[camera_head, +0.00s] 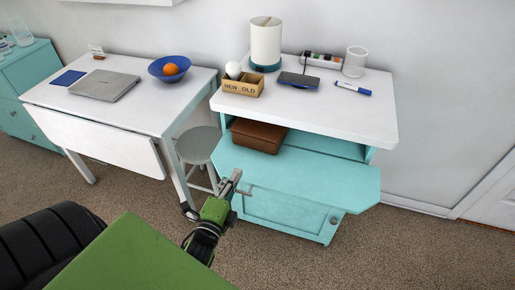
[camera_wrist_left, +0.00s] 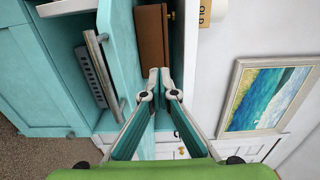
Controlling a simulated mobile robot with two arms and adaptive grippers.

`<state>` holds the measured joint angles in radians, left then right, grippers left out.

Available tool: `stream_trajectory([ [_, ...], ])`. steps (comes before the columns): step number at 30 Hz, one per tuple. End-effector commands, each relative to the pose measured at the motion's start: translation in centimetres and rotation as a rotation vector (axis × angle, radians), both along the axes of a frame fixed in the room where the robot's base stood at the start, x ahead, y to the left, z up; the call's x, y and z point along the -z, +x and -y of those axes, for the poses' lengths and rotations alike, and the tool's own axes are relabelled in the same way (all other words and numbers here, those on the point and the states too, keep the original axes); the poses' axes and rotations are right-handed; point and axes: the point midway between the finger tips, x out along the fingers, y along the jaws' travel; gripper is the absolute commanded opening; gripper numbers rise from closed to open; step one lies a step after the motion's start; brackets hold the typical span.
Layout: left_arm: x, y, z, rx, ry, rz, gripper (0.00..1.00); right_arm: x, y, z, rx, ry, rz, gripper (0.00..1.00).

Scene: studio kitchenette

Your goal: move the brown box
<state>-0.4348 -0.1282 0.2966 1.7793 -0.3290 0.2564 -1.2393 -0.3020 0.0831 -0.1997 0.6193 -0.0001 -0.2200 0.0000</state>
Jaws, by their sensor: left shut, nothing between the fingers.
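The brown box (camera_head: 258,136) sits in the open space under the white top of the teal cabinet, behind the lowered teal flap (camera_head: 300,177). In the left wrist view the brown box (camera_wrist_left: 151,38) shows beyond the fingertips, turned on its side by the camera's tilt. My left gripper (camera_head: 236,185) is in front of the flap's left edge in the head view, apart from the box. In the left wrist view its fingertips (camera_wrist_left: 160,73) are together with nothing between them. My right gripper is in neither view.
The cabinet top carries a small tan box marked NEW OLD (camera_head: 242,86), a paper roll (camera_head: 266,45), a tablet (camera_head: 299,80), a blue marker (camera_head: 352,88) and a white mug (camera_head: 355,61). A grey stool (camera_head: 199,145) stands left of the cabinet. The flap is bare.

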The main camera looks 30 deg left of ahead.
Motion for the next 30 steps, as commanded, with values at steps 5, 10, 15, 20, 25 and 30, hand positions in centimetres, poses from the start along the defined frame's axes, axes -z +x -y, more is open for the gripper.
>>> stream_trajectory([
  [5,-0.2,2.2,-0.5,0.0,0.001,0.001,0.0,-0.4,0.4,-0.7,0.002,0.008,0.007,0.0],
  [10,-0.2,5.8,-1.4,0.001,0.001,0.003,0.0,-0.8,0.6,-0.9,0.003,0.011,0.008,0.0],
  [15,-0.2,9.3,-2.2,0.002,0.002,0.003,0.0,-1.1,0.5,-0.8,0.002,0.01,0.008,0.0],
  [20,-0.2,11.7,-2.8,0.002,0.0,0.002,0.0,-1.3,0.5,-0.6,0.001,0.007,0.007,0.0],
  [25,-0.1,13.1,-3.1,0.002,0.001,0.001,0.0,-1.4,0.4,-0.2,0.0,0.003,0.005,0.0],
  [30,0.0,13.4,-3.2,0.002,0.001,0.001,0.0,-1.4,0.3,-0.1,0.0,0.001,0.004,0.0],
])
